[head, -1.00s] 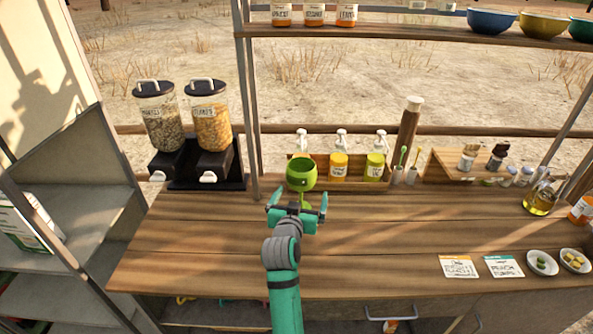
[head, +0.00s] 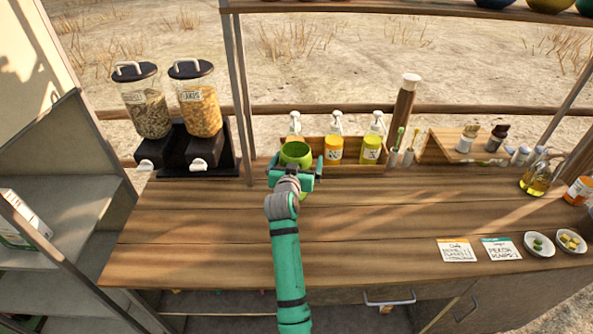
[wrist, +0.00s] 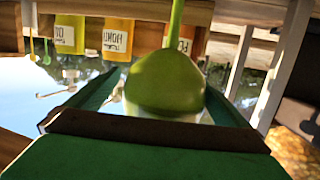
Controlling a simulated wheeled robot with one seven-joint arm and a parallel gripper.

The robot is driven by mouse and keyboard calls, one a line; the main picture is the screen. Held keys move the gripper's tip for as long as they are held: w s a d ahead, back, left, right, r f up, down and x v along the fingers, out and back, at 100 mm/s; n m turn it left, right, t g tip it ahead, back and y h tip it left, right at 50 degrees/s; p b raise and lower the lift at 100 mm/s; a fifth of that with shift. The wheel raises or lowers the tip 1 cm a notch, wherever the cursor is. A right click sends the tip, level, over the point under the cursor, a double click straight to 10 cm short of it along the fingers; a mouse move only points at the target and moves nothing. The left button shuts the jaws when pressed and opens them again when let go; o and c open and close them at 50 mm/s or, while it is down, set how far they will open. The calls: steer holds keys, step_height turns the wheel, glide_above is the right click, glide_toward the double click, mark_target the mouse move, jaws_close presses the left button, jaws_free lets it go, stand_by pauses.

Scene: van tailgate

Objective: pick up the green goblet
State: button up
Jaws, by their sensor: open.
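The green goblet (head: 296,154) stands upright on the wooden counter, in front of the bottle tray. Its bowl shows above my gripper in the head view, and its lower part is mostly hidden behind the gripper. My gripper (head: 294,174) is open at the goblet, with one finger on either side of it. In the wrist view the goblet (wrist: 168,82) fills the middle, between the green fingers, with its stem toward the top of the picture. I cannot tell whether the fingers touch it.
Two dispensers (head: 196,110) stand at the left, and a shelf post (head: 240,100) rises between. Cards (head: 457,250) and small dishes (head: 539,244) lie at the right. The counter's front middle is clear.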

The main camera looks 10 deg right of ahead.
steer(key=shift+w+d+f, duration=0.1)
steer(key=shift+w+f, duration=0.05)
steer(key=shift+w, duration=0.55)
steer(key=shift+w+f, duration=0.15)
steer(key=shift+w, duration=0.55)
steer(key=shift+d, duration=0.1)
steer(key=c, duration=1.1)
steer(key=shift+c, duration=0.5)
steer(key=shift+r, duration=0.1)
